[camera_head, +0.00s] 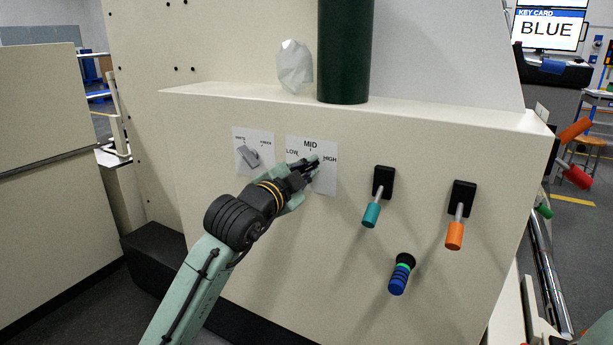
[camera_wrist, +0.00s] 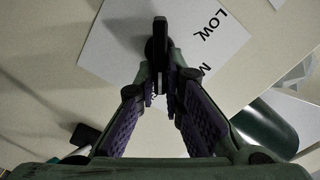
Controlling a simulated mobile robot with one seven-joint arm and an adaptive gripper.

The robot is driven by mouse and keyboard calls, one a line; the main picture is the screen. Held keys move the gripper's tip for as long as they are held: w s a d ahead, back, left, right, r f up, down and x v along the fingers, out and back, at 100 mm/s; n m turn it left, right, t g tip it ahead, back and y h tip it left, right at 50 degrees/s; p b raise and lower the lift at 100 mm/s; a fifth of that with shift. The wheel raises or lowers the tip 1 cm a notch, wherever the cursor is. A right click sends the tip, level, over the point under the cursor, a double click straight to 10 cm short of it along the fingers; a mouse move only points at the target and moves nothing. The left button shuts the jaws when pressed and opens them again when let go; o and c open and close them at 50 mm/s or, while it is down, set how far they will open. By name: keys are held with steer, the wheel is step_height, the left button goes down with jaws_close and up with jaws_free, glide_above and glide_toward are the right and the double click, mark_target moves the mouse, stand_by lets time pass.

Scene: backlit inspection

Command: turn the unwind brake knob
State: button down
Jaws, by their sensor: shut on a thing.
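The brake knob (camera_wrist: 160,42) is a dark bar-shaped handle on a white plate marked LOW, MID and HIGH. The plate (camera_head: 326,184) is on the front of the cream machine panel. My gripper (camera_head: 306,166) reaches up to this plate and mostly covers the knob in the head view. In the wrist view my gripper (camera_wrist: 162,88) has its two purple-padded fingers closed around the near end of the bar. The bar's far end sticks out beyond the fingertips. In the head view I cannot tell which mark the knob points to.
A second plate with a grey knob (camera_head: 248,156) is just left. To the right are a teal-handled lever (camera_head: 371,213), an orange-handled lever (camera_head: 455,234) and a blue handle (camera_head: 399,279). A dark green cylinder (camera_head: 344,55) and a pale crumpled object (camera_head: 294,66) stand on the ledge.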

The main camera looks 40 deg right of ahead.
steer(key=shift+f+m+b, duration=0.1)
steer(key=shift+m+b, duration=0.2)
steer(key=shift+m, duration=0.3)
steer(key=c, duration=1.7)
jaws_free()
steer(key=shift+a, duration=0.1)
steer(key=v, duration=1.2)
